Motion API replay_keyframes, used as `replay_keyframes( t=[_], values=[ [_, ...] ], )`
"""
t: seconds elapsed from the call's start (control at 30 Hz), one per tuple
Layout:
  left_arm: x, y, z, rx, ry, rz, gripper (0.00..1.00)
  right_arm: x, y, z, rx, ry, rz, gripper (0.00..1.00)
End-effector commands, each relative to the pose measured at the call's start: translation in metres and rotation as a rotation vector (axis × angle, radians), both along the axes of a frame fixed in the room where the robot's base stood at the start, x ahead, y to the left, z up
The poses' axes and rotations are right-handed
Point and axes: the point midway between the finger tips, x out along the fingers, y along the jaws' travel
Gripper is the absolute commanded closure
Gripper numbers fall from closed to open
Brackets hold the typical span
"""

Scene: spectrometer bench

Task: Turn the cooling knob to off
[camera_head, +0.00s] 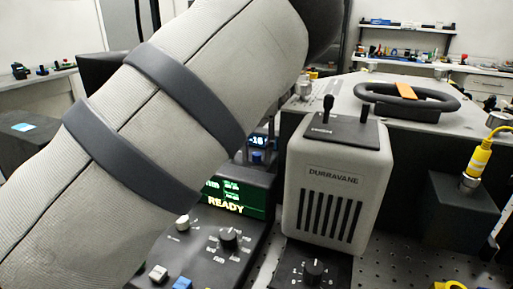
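My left arm crosses the left half of the head view, from lower left up to the top centre. Its hand and fingertips do not show, and my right gripper does not show either. A small display reading about -15 (259,141) stands behind the console, with a blue knob (257,157) below it. The console has a black dial knob (228,237) under a green READY screen (236,204). Another black dial knob (313,270) with numbers around it sits in front of the Durravane unit. No label that I can read says cooling. My arm hides part of the console.
The grey Durravane unit (335,200) with black slots and top levers stands right of the console. Behind it is a large grey housing (400,108) with a black ring handle (408,97). A yellow cable connector (478,160) rises from a dark box at right.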

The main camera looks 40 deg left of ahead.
Motion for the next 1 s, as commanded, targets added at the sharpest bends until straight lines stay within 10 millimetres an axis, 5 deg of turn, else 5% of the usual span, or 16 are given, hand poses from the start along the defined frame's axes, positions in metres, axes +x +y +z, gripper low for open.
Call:
replay_keyframes(
  t=[0.33, 0.7, 1.0],
  values=[
    [0.0, 0.0, 0.006, 0.0, -0.002, -0.002, 0.62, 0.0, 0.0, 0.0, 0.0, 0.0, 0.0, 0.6],
    [0.0, 0.001, 0.096, 0.002, -0.003, -0.002, 0.62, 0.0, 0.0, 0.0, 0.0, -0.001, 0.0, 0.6],
    [0.0, 0.0, 0.121, 0.001, 0.001, -0.001, 0.62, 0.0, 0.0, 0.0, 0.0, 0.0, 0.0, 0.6]
  ],
)
